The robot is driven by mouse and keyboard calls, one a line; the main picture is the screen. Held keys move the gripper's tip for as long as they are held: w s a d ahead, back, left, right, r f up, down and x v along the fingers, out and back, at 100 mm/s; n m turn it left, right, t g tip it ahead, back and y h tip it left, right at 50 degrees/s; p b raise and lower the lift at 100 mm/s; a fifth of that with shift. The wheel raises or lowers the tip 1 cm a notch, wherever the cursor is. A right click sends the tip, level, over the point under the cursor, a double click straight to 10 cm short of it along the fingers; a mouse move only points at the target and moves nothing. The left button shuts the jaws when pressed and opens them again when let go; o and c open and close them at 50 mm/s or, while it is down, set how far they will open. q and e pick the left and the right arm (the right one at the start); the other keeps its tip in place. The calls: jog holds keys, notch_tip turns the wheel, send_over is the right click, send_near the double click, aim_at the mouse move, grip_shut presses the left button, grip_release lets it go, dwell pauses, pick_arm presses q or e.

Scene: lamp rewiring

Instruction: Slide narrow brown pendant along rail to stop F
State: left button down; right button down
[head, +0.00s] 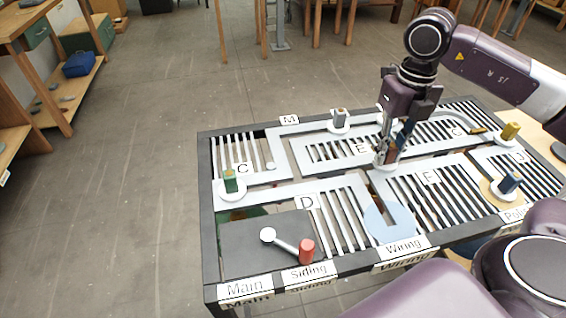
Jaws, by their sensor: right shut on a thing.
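My right gripper (383,160) points down over the middle of the slotted rail board (330,200). It is shut on a narrow brown piece (394,146), which stands upright at a white round base on the rail. The fingers partly hide the piece. The label F (429,176) lies on the slatted panel to the right of the gripper and a little nearer to me. A pale rail channel runs between the E and F panels. My left gripper is not in view.
Other pieces stand on white bases: green (230,181), grey (340,117), yellow (510,131) and dark blue (509,183). A red knob (306,251) is on a lever at front left. A pale blue slotted disc (390,222) is near the Wiring label (404,247).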

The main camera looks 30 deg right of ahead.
jog(key=shift+s+d, duration=0.15)
jog(key=shift+d, duration=0.35)
jog(key=shift+s+d, duration=0.15)
jog(key=shift+d, duration=0.35)
jog(key=shift+s+d+b, duration=0.25)
jog(key=shift+d, duration=0.7)
jog(key=shift+s+d+b, duration=0.2)
jog(key=shift+d+b, duration=0.1)
jog(key=shift+d, duration=0.7)
jog(key=shift+s+d+b, duration=0.25)
jog(key=shift+d, duration=0.7)
jog(key=c, duration=1.7)
grip_release()
jog(key=shift+s, duration=0.1)
